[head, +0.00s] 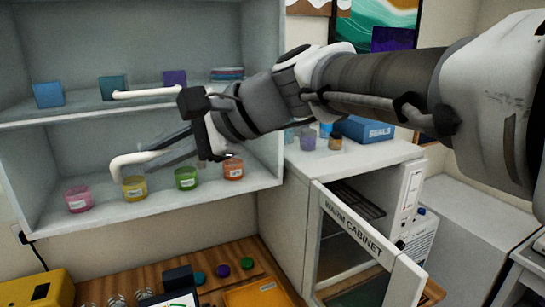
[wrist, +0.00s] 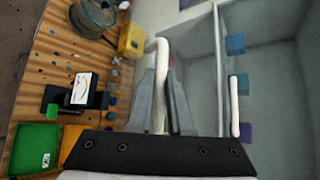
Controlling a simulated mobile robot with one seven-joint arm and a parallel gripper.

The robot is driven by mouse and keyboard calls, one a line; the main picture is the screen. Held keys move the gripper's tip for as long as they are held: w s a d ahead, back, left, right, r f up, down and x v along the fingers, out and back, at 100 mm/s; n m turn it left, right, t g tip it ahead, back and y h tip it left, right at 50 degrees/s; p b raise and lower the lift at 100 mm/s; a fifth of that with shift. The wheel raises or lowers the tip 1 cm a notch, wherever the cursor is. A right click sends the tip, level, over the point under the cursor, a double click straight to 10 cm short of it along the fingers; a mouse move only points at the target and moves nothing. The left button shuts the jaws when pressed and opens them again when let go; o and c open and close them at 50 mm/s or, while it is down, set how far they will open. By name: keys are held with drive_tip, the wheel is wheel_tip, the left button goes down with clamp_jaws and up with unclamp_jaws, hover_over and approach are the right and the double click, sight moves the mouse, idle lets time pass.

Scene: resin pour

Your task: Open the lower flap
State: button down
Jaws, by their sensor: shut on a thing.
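The wall cabinet (head: 112,124) has an upper and a lower bay; it also shows in the wrist view (wrist: 217,60). A white bent bar handle (head: 130,160) is in front of the lower bay. My gripper (head: 165,150) reaches it from the right and is shut on it. In the wrist view the handle (wrist: 160,75) runs between my fingers, its bent end beyond the tips. A second white handle (head: 147,93) is higher, near the middle shelf, and is free. The lower flap's panel cannot be made out clearly, so I cannot tell how far it stands open.
Small jars, pink (head: 79,199), yellow (head: 134,188), green (head: 186,178) and orange (head: 233,169), stand in the lower bay. Blocks stand in the upper bay. Below is a wooden bench (head: 215,276) with a yellow item (head: 38,290). A warm cabinet (head: 283,218) stands right, its door (head: 352,228) ajar.

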drive_tip(key=shift+m+g+h, duration=0.5)
drive_tip(key=shift+m+g, duration=0.1)
drive_tip(key=shift+w+r+p, duration=0.15)
drive_tip(key=shift+r+p, duration=0.75)
drive_tip(key=shift+r, duration=1.4)
drive_tip(key=c, duration=1.2)
unclamp_jaws()
drive_tip(key=o, duration=0.4)
drive_tip(key=shift+w+a+f, duration=0.1)
drive_tip(key=shift+w+a, duration=0.05)
drive_tip(key=shift+c, duration=0.2)
drive_tip(key=b+v, duration=0.1)
drive_tip(key=v, duration=1.6)
drive_tip(key=shift+r, duration=0.3)
